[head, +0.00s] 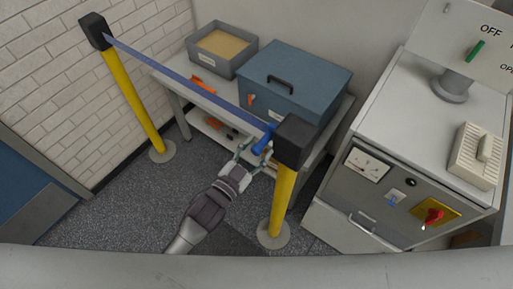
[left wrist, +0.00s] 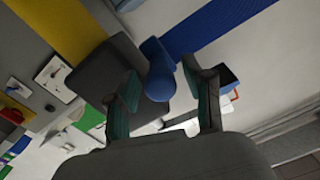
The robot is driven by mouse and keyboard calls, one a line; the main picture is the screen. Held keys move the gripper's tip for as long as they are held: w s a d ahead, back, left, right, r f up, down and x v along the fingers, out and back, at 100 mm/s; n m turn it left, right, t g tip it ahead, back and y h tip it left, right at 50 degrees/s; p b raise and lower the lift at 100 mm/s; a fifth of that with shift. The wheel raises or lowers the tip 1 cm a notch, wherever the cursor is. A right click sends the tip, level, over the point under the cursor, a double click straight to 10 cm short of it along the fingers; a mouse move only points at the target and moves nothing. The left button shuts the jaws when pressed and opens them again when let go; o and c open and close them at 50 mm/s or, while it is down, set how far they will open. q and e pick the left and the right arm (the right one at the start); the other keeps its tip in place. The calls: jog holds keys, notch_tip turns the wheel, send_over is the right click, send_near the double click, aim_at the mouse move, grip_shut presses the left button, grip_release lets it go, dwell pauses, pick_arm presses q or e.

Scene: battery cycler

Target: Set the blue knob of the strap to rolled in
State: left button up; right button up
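The blue strap (head: 185,81) is stretched between the black head of the left yellow post (head: 127,92) and the black head of the right yellow post (head: 293,141). The blue knob (head: 262,145) is at the strap's end by the right post head. My left gripper (head: 252,154) is at the knob, with its fingers apart. In the left wrist view the knob (left wrist: 159,78) shows between and just beyond the two open fingertips (left wrist: 161,82); I cannot tell whether they touch it. The strap (left wrist: 215,25) runs off to the upper right there. My right gripper is not in view.
Behind the strap, a bench holds a grey tray (head: 222,50) and a blue-grey box (head: 292,85). A grey cabinet (head: 407,170) with a red switch (head: 432,216) stands at the right. Open floor (head: 120,210) lies left of my arm.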

pick_arm(q)
grip_shut()
